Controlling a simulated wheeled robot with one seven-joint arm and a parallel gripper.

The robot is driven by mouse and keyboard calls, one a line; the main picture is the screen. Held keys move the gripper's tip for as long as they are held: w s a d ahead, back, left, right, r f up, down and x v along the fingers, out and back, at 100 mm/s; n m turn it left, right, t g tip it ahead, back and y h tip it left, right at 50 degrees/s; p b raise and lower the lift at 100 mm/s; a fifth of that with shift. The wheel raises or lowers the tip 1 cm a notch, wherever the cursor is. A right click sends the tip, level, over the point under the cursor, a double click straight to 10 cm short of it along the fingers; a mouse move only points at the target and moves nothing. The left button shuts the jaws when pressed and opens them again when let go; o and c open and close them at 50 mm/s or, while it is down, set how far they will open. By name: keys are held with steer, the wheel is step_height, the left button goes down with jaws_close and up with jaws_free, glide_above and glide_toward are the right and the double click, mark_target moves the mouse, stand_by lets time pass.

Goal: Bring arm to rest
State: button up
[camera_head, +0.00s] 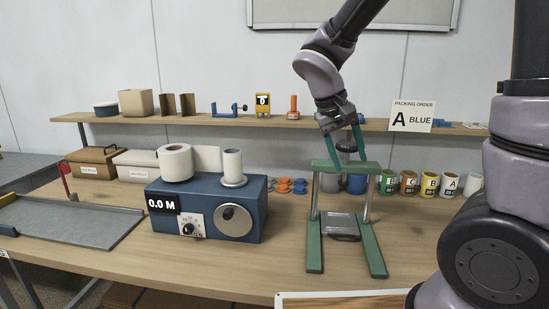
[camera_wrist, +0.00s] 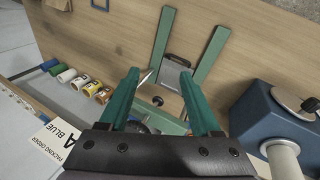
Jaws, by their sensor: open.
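My gripper (camera_head: 342,140) is in the air above the green press frame (camera_head: 345,166), in front of the shelf. Its two green fingers point down and stand apart, with nothing held between them. In the wrist view my gripper (camera_wrist: 168,92) also shows open, with the press frame's green legs (camera_wrist: 163,38) beyond it. A dark knob (camera_head: 346,144) shows close to the fingers in the head view; I cannot tell if they touch it. My arm reaches in from the upper right.
A blue machine (camera_head: 207,208) with white rolls stands left of the press. Several labelled cups (camera_head: 429,184) stand to the right. The shelf (camera_head: 230,117) holds small items and a packing order sign (camera_head: 412,116) reading A BLUE. The table front (camera_head: 200,268) is clear.

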steer(key=s+d+r+m+t+y, duration=0.2)
steer(key=s+d+r+t+y, duration=0.1)
steer(key=r, duration=0.4)
steer(key=s+d+r+m+t+y, duration=0.2)
steer(key=s+d+r+t+y, duration=0.1)
steer(key=r, duration=0.3)
steer(key=shift+s+d+r+m, duration=0.3)
steer(key=shift+s+d+r, duration=0.05)
steer(key=shift+s+d, duration=0.35)
